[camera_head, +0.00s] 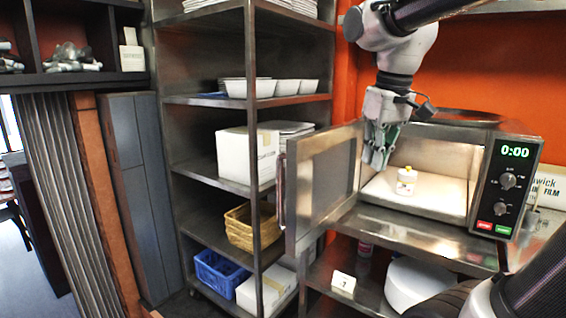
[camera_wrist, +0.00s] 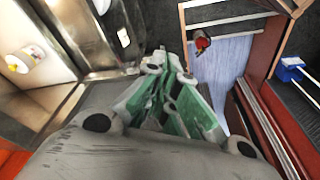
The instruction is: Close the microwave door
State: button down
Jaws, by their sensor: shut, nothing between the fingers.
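The microwave (camera_head: 508,185) stands on a steel shelf at the right, its green display reading 0:00. Its door (camera_head: 322,178) is wide open, swung out to the left, with a handle (camera_head: 282,190) on its free edge. A small white bottle with a yellow cap (camera_head: 406,180) stands upright in the lit cavity; a small bottle also shows at the left of the wrist view (camera_wrist: 25,60). My gripper (camera_head: 376,160) points down near the door's hinge side, in front of the opening in the picture. Its green-padded fingers (camera_wrist: 178,108) are shut and empty. I cannot tell whether it touches the door.
A metal rack with white bowls (camera_head: 285,87), a white box (camera_head: 240,155), yellow baskets (camera_head: 250,225) and a blue basket (camera_head: 220,270) stands left of the door. A white rounded container (camera_head: 415,283) sits on the shelf below the microwave.

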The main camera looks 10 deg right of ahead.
jog(key=w+a+r+n+g+h, duration=0.1)
jog(key=w+a+r+n+g, duration=0.15)
jog(key=w+a, duration=0.8)
jog(key=w+a+r+n+g+h, duration=0.1)
jog(key=w+a+r+n+g, duration=0.15)
jog(key=w+a, duration=0.8)
jog(key=s+d+x, duration=0.1)
jog(key=d+x, duration=0.1)
jog(key=x, duration=0.9)
jog(key=shift+s+n, duration=0.3)
jog(key=shift+s, duration=0.15)
jog(key=shift+r, duration=0.1)
